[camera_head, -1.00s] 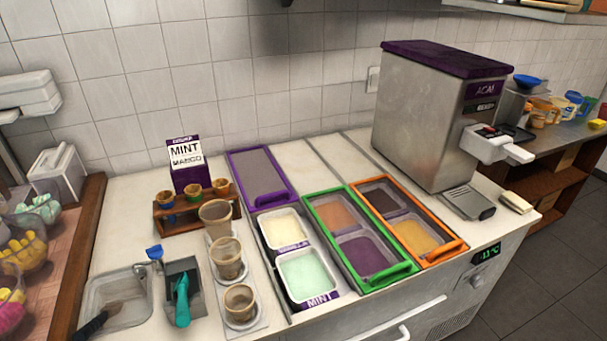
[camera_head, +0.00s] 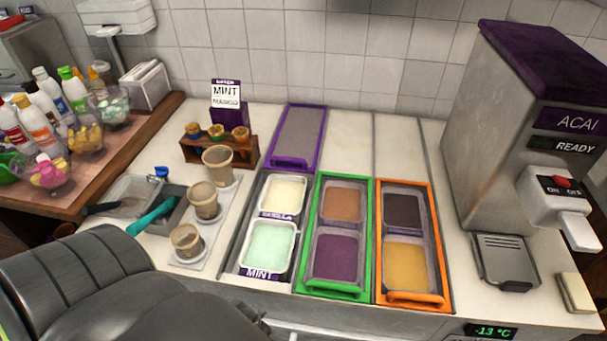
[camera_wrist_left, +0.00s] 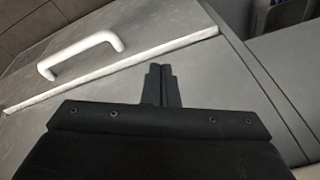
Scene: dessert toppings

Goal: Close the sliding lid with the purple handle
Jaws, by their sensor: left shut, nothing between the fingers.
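The sliding lid with the purple handle (camera_head: 297,135) is a grey panel in a purple frame. It lies at the back, behind the open vanilla tub (camera_head: 284,195) and mint tub (camera_head: 268,249). Its purple handle (camera_head: 290,163) is on its front edge, just behind the vanilla tub. My left gripper (camera_wrist_left: 160,85) is shut and empty in the left wrist view, in front of the counter's front panel. My left arm enters the lower left of the head view; its fingers are not seen there. My right gripper is not in view.
A green-framed lid (camera_head: 336,237) and an orange-framed lid (camera_head: 410,245) lie right of the tubs. Cups (camera_head: 204,199) stand left of them. The acai machine (camera_head: 520,130) is at the right. A white drawer handle (camera_wrist_left: 80,52) shows on the front panel.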

